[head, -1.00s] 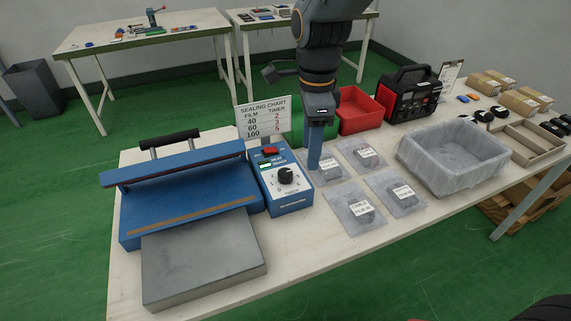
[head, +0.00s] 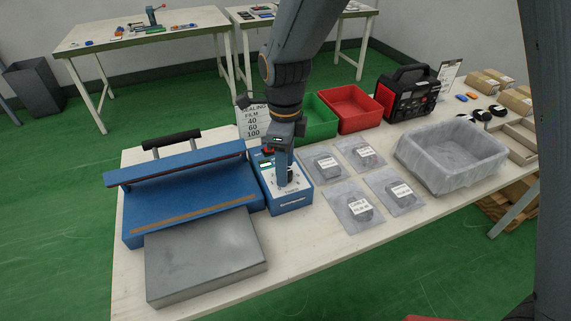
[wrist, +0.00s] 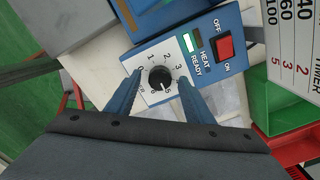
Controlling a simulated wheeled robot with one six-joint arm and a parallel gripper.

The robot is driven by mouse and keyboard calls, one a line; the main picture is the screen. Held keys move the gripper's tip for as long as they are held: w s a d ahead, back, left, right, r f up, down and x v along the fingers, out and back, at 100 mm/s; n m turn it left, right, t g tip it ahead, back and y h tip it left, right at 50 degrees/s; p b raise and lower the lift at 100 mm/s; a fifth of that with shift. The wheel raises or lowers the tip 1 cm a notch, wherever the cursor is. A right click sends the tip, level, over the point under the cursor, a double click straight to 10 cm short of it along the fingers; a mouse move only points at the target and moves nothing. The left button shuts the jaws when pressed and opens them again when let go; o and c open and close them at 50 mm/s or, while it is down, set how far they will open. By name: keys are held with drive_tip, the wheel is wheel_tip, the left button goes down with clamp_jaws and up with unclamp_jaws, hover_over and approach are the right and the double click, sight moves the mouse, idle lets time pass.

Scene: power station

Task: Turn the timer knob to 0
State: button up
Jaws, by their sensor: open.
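The timer knob (wrist: 160,76) is round and black, on the white dial of the blue control box (wrist: 205,55). In the wrist view its white pointer mark faces the lower side, near the 5; the exact reading is hard to tell. My gripper (wrist: 159,78) is open, with one blue finger on each side of the knob and gaps visible between fingers and knob. In the head view my gripper (head: 283,183) is over the dial of the control box (head: 290,204) and hides most of the knob.
A red power switch (wrist: 225,47) and indicator lights sit beside the dial. The sealing chart (head: 252,122) stands behind the box. The blue sealer (head: 185,195) is to the left, labelled bags (head: 360,207) to the right, and green (head: 318,118) and red (head: 350,108) bins behind.

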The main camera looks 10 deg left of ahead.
drive_tip(key=shift+f, duration=0.1)
drive_tip(key=c, duration=1)
drive_tip(key=shift+c, duration=0.2)
